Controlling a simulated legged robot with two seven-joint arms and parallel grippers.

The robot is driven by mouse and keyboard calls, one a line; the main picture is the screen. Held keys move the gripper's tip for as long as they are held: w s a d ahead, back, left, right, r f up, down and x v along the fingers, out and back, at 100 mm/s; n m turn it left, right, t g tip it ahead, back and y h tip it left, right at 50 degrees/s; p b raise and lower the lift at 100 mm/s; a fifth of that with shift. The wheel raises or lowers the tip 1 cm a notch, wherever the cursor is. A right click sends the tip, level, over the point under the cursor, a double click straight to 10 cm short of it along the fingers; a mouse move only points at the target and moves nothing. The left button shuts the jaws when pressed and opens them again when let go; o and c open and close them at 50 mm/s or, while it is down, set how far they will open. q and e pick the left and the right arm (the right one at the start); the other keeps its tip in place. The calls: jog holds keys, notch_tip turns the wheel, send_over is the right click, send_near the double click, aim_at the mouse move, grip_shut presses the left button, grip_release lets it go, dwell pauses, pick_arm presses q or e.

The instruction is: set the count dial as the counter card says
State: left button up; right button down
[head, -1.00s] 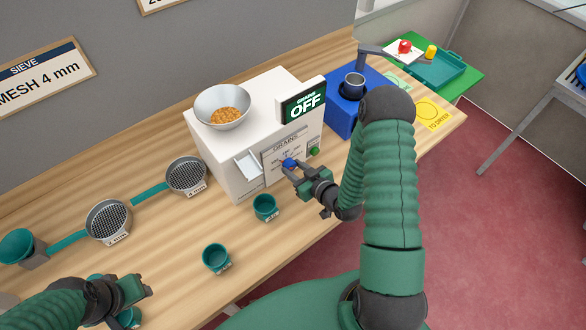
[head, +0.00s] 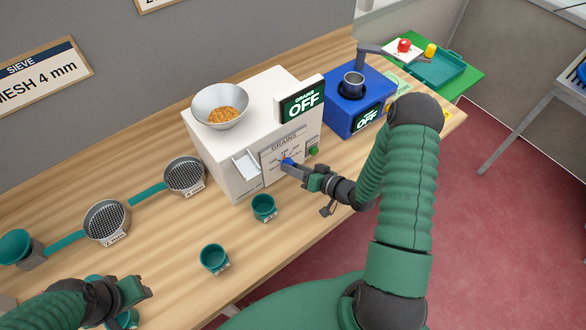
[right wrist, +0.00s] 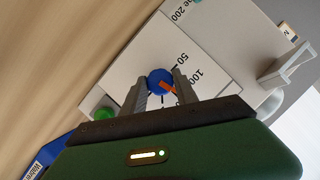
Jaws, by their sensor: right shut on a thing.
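The white grain counter (head: 215,150) stands mid-table, its sign (head: 302,103) reading "GRAINS OFF". Its blue count dial (head: 288,161) is on the front panel. My right gripper (head: 290,165) is shut on the dial, one finger on each side. In the right wrist view the dial (right wrist: 159,79) shows between the fingers, with an orange pointer mark towards the lower right, near the printed 100; 50 is above. Which mark it meets is unclear. A wall card (head: 160,4) is mostly cut off at the top. My left gripper (head: 148,287) is at the lower left; its jaws are unclear.
A green button (head: 313,151) is right of the dial. A bowl of grain (head: 221,108) sits on the counter. Teal cups (head: 264,207) (head: 215,259) stand in front. Sieves (head: 106,222) lie left. A blue machine (head: 345,115) reading "OFF" stands right.

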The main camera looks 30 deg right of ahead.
jog(key=m, duration=0.1)
jog(key=m+y, duration=0.1)
jog(key=m+y+b, duration=0.1)
jog(key=shift+d+f+m+t, duration=0.2)
jog(key=shift+f+m+t, duration=0.1)
jog(key=m+b, duration=0.1)
jog(key=m, duration=0.1)
jog(key=m+t+y+b, duration=0.1)
jog(key=m, duration=0.1)
jog(key=shift+f+m+t+y+b, duration=0.1)
jog(key=shift+m+t+y+b, duration=0.2)
jog(key=shift+m, duration=0.1)
dwell(0.4)
jog(key=c, duration=1.2)
grip_release()
jog(key=shift+c, duration=0.2)
jog(key=o, duration=0.3)
jog(key=shift+d, duration=0.15)
